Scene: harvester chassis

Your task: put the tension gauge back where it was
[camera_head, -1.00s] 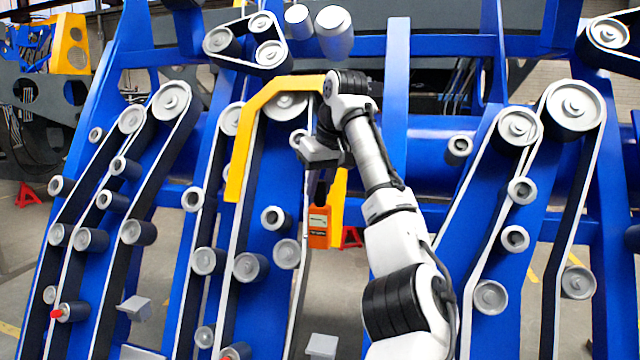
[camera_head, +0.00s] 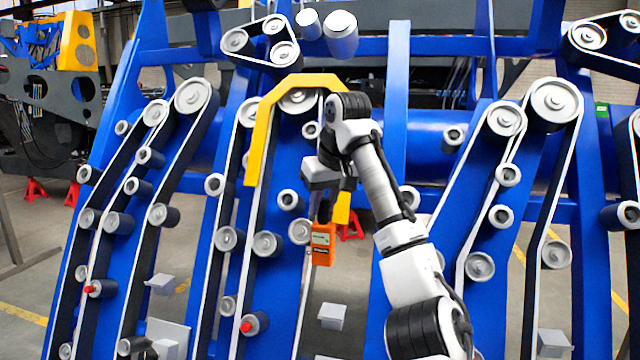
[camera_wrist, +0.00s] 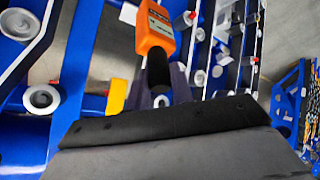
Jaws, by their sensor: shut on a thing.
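The tension gauge is an orange boxy device with a pale label and a black handle. It hangs below my gripper (camera_head: 322,205) in the head view, its orange body (camera_head: 323,244) in front of a belt on the blue chassis (camera_head: 278,280). My gripper is shut on the black handle. In the wrist view the gauge (camera_wrist: 155,28) points away from the fingers (camera_wrist: 160,92), which close around its handle. The gauge's original place cannot be told from these frames.
A yellow guard (camera_head: 262,130) arches over the belt left of my arm. Pulleys and rollers (camera_head: 299,231) stick out around the gauge. Small grey blocks (camera_head: 331,316) stand out lower down. A red-tipped roller (camera_head: 254,324) is at lower left. Red stands (camera_head: 350,225) are behind.

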